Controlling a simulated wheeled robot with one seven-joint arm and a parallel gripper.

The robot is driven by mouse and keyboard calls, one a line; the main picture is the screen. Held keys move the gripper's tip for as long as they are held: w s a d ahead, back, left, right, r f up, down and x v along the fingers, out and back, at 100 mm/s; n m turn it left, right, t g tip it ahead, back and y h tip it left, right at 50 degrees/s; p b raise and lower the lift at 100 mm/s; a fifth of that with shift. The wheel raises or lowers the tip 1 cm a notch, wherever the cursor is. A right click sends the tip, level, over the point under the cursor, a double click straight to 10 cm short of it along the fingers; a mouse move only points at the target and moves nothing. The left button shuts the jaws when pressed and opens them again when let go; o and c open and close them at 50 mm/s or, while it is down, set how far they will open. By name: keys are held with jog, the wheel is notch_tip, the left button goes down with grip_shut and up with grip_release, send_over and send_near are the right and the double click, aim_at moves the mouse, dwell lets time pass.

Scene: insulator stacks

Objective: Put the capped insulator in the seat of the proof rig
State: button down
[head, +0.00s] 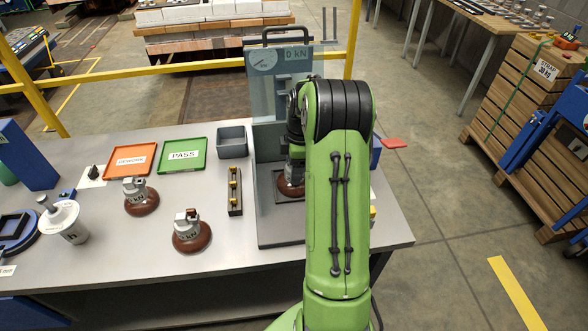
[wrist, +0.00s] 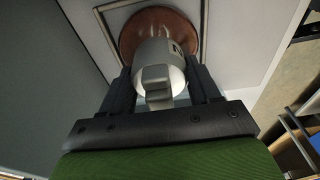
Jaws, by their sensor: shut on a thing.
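The proof rig (head: 281,226) is a grey stand with a gauge and a "0 kN" display on its upright. A brown insulator disc (head: 289,188) shows at the square-outlined seat on its base, partly hidden by my arm. In the wrist view, my gripper (wrist: 162,72) is shut on the metal cap of this insulator (wrist: 158,53), one dark finger on each side. The brown disc lies beyond the cap, inside the seat's square outline (wrist: 206,16). Whether the disc touches the seat floor I cannot tell.
Two more brown insulators with metal caps (head: 141,202) (head: 191,236) stand on the grey table. An orange REWORK tray (head: 112,173), a green PASS tray (head: 164,166), a grey bin (head: 232,141) and a dark rack (head: 235,206) are left of the rig.

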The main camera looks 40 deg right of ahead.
jog(key=shift+r, duration=0.2)
jog(key=shift+f, duration=0.1)
jog(key=shift+c, duration=1.2)
grip_release()
jog(key=shift+f, duration=0.1)
